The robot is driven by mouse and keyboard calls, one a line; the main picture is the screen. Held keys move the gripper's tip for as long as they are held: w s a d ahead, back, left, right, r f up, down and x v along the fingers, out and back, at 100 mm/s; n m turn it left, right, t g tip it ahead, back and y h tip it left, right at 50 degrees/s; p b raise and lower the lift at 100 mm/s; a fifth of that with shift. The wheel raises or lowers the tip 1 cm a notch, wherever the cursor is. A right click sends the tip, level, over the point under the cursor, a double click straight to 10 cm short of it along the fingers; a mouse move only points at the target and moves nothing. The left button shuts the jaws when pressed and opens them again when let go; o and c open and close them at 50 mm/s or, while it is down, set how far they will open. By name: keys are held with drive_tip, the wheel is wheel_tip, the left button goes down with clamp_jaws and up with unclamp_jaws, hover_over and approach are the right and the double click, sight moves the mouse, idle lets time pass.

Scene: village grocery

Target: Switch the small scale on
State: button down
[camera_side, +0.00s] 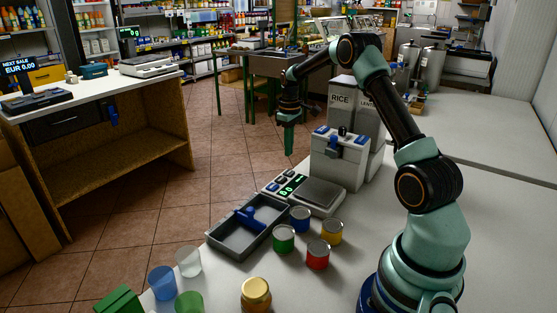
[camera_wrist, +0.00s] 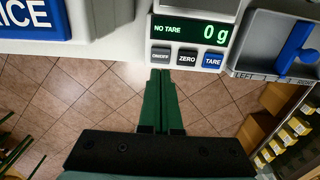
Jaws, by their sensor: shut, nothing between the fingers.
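The small scale has a flat weighing plate (camera_side: 312,195) and stands on the white counter in the side view. Its display (camera_wrist: 189,31) is lit green in the wrist view and reads "NO TARE" and "0 g". Below it are a grey ON/OFF button (camera_wrist: 160,56), a dark ZERO button (camera_wrist: 187,58) and a blue TARE button (camera_wrist: 212,61). My gripper (camera_side: 288,150) points down, above and behind the scale's display end in the side view. Its green fingers (camera_wrist: 161,75) are shut and empty, appearing just below the ON/OFF button in the wrist view. I cannot tell whether they touch it.
A grey tray (camera_side: 222,240) with a blue slider (camera_side: 250,215) lies beside the scale. Several cans, including a red one (camera_side: 317,256), stand in front.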

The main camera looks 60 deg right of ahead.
wheel_tip(320, 180, up, 7)
idle(0.3)
drive_tip(key=shift+r, duration=0.1)
drive_tip(key=s+a+r+t, duration=0.1)
drive_tip(key=s+a+r, duration=0.1)
drive_tip(key=a+r, duration=0.45)
drive_tip(key=s+a+r+t, duration=0.15)
drive_tip(key=a+r, duration=0.25)
drive_tip(key=a, duration=0.6)
drive_tip(key=s+a+f+t, duration=0.2)
drive_tip(key=s+a+t, duration=0.1)
drive_tip(key=s+a, duration=0.9)
drive_tip(key=shift+f, duration=0.2)
